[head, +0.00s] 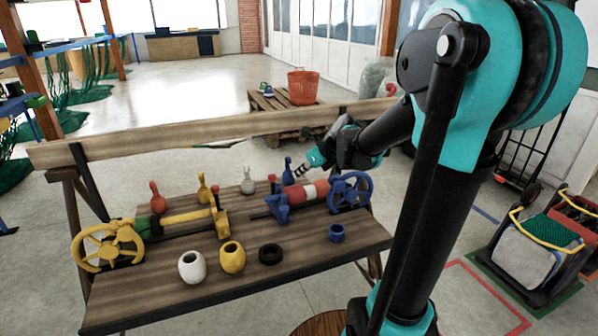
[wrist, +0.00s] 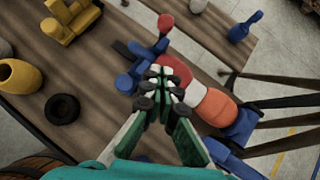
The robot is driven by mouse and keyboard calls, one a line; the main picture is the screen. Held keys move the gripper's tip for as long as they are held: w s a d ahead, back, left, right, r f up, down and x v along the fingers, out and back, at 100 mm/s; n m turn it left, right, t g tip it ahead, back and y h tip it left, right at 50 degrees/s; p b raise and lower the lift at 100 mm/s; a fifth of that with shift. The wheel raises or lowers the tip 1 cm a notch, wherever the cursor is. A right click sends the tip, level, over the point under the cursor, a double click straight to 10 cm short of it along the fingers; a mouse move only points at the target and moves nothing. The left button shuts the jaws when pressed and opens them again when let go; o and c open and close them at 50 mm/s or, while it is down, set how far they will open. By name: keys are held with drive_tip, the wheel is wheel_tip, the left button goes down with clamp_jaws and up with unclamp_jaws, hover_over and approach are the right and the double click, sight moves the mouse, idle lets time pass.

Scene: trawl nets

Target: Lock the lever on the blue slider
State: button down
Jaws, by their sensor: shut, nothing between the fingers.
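The blue slider (head: 278,207) sits at the left end of the red-and-white float on the blue-wheel side of the bench. In the wrist view the slider (wrist: 140,62) lies just beyond my fingertips, and the lever's red knob (wrist: 165,22) is farther up. My gripper (wrist: 160,80) is shut and empty, above the float's slider end; whether it touches the slider I cannot tell. In the head view my gripper (head: 303,170) comes in from the upper right, behind the float.
The float (head: 306,191) and blue handwheel (head: 350,189) lie right of the slider. A blue bottle-shaped piece (head: 288,172) stands behind it. A yellow slider (head: 220,222) and yellow handwheel (head: 105,245) are at left.

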approach(273, 189)
drive_tip(key=shift+w+a+f, duration=0.4)
drive_tip(key=shift+w+a, duration=0.15)
drive_tip(key=shift+w, duration=0.25)
drive_tip(key=shift+w+a, duration=0.35)
drive_tip(key=shift+w, duration=0.05)
drive_tip(key=shift+w, duration=0.1)
